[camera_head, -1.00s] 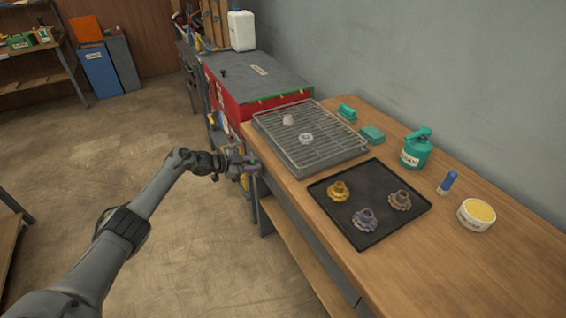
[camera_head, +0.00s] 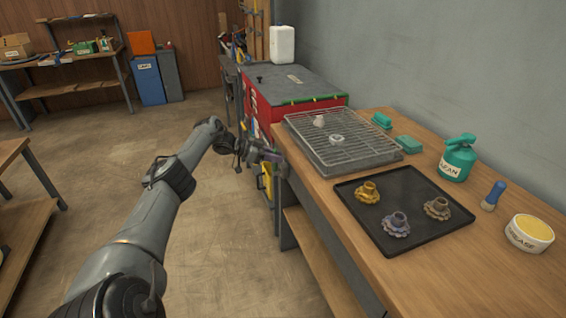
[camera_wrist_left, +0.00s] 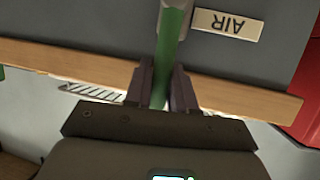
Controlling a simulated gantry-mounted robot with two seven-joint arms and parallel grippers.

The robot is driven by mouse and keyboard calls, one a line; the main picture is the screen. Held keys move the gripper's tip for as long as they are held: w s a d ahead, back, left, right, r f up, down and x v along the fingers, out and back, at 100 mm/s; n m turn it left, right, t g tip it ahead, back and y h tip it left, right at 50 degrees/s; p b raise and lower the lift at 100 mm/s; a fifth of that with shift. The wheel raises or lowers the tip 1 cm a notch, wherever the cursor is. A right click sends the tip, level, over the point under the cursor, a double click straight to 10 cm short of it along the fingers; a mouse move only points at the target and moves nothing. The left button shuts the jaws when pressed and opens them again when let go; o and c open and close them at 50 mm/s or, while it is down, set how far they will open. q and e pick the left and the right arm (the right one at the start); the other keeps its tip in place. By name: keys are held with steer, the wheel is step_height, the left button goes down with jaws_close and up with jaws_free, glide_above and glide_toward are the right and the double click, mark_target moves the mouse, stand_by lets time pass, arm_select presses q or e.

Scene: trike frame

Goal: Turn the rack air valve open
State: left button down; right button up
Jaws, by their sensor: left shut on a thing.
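The green lever of the air valve (camera_wrist_left: 172,30) runs down from the top of the left wrist view, beside an upside-down AIR label (camera_wrist_left: 227,24) on a grey panel. My left gripper (camera_wrist_left: 161,78) is shut on this lever, one dark finger on each side. In the head view my left gripper (camera_head: 284,163) is at the near left corner of the workbench, below the wire rack tray. The lever and the valve body are hidden there. My right gripper is not in view.
The wooden workbench (camera_head: 480,217) carries the wire rack tray (camera_head: 385,155), a black tray (camera_head: 410,240) with three sprocket parts, a teal can (camera_head: 458,160) and a grease tub (camera_head: 529,233). A red cabinet (camera_head: 258,110) stands behind the gripper.

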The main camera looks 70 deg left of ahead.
arm_select(q)
steer(key=shift+f, duration=0.2)
steer(key=c, duration=1)
jaws_free()
steer(key=shift+c, duration=0.2)
steer(key=shift+r, duration=0.1)
steer(key=shift+s+r, duration=0.1)
steer(key=shift+s+a+r+p, duration=0.1)
steer(key=shift+s+r+p, duration=0.1)
steer(key=shift+p, duration=0.1)
steer(key=p+v, duration=0.3)
steer(key=v, duration=0.7)
steer(key=shift+s+f, duration=0.1)
steer(key=shift+f, duration=0.05)
